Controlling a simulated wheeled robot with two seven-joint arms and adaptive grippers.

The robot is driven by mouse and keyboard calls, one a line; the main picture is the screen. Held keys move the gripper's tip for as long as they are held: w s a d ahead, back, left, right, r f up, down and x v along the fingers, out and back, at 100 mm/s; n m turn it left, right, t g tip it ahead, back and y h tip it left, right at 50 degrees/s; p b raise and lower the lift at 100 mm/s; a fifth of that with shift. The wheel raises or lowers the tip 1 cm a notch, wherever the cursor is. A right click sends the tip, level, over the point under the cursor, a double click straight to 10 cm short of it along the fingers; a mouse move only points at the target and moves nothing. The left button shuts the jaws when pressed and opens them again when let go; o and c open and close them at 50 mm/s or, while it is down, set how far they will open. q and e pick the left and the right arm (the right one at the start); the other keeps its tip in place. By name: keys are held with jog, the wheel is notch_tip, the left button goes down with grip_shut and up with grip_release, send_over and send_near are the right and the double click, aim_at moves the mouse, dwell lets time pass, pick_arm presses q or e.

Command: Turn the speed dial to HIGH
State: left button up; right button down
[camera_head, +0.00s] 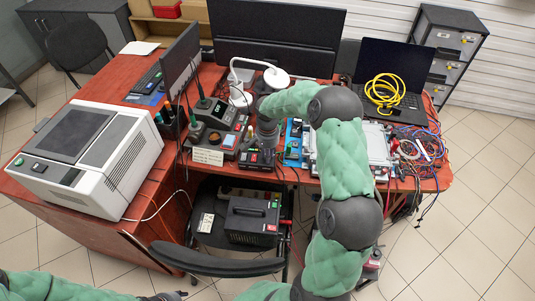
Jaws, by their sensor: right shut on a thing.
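A small dark control box (257,160) sits near the front edge of the red-brown desk. My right arm reaches over the desk, and my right gripper (266,138) points down onto this box. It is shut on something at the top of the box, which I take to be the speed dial. The dial itself, its markings and its setting are hidden or too small to read. My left arm lies low at the bottom left. Only a dark part of my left gripper (168,296) shows at the frame's bottom edge, away from the desk.
Left of the box are a grey control unit (217,114) and a small label card (207,156). A blue board (293,143) and a silver unit with cables stand to the right. A large white machine (88,155) fills the desk's left. A chair (220,262) stands in front.

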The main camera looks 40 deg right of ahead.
jog(key=shift+m, duration=0.8)
jog(key=c, duration=1.1)
grip_release()
notch_tip(320, 180, up, 12)
